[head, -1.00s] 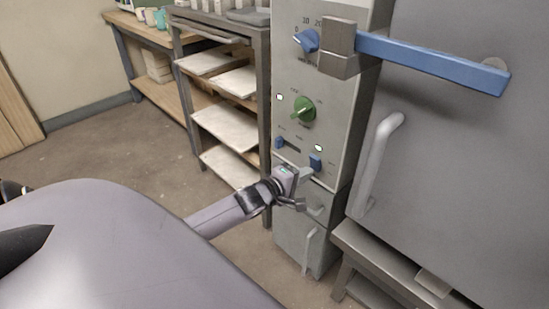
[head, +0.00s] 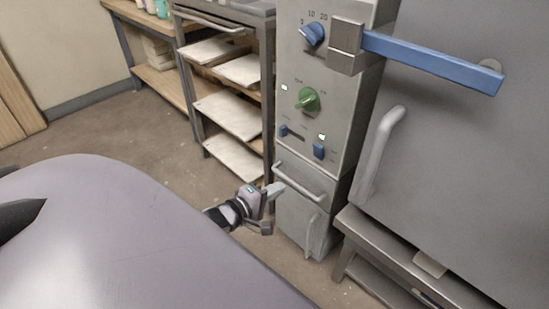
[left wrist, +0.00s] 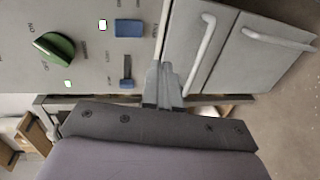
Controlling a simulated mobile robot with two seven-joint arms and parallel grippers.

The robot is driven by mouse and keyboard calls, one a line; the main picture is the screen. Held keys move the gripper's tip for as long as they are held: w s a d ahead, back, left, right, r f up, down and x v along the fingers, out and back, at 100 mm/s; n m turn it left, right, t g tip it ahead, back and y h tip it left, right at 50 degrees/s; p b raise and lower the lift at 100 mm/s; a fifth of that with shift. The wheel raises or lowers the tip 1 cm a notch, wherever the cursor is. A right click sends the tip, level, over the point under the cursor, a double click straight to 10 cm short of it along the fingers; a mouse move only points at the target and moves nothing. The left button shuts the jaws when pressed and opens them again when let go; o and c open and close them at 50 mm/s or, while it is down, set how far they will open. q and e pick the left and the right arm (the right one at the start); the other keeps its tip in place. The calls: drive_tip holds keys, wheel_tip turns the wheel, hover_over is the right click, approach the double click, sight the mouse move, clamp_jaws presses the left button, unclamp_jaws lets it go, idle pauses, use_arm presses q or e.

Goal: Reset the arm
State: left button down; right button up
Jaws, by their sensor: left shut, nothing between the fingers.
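My left gripper (head: 268,206) is low in front of the grey control cabinet (head: 350,100), below its panel and apart from the blue switches. Its fingers are shut and empty; they also show together in the left wrist view (left wrist: 163,86). Most of my left arm is hidden behind my own body. The panel carries a right blue switch (head: 319,151), a smaller left blue switch (head: 283,131), a green knob (head: 308,100) and a blue dial (head: 312,34). In the left wrist view the green knob (left wrist: 54,47) and right blue switch (left wrist: 128,28) appear sideways. My right gripper is not in view.
A big grey door with a blue lever (head: 430,62) and pale handle (head: 382,150) stands at right, above a metal stand (head: 385,250). A shelf rack (head: 185,100) with pale boards stands left of the cabinet. Open floor (head: 110,140) lies at left.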

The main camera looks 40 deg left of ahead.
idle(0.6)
use_arm(q)
drive_tip(key=s+d+f+m+g+h, duration=0.1)
drive_tip(key=s+d+f+m+g, duration=0.15)
drive_tip(key=s+d+m, duration=0.65)
drive_tip(key=s+d+f+m+g, duration=0.25)
drive_tip(key=s+d+m, duration=0.4)
drive_tip(key=m, duration=0.35)
wheel_tip(320, 180, up, 16)
drive_tip(key=a+p, duration=0.1)
drive_tip(key=p, duration=1.7)
drive_tip(key=shift+s+a+f, duration=0.15)
drive_tip(key=shift+s, duration=0.1)
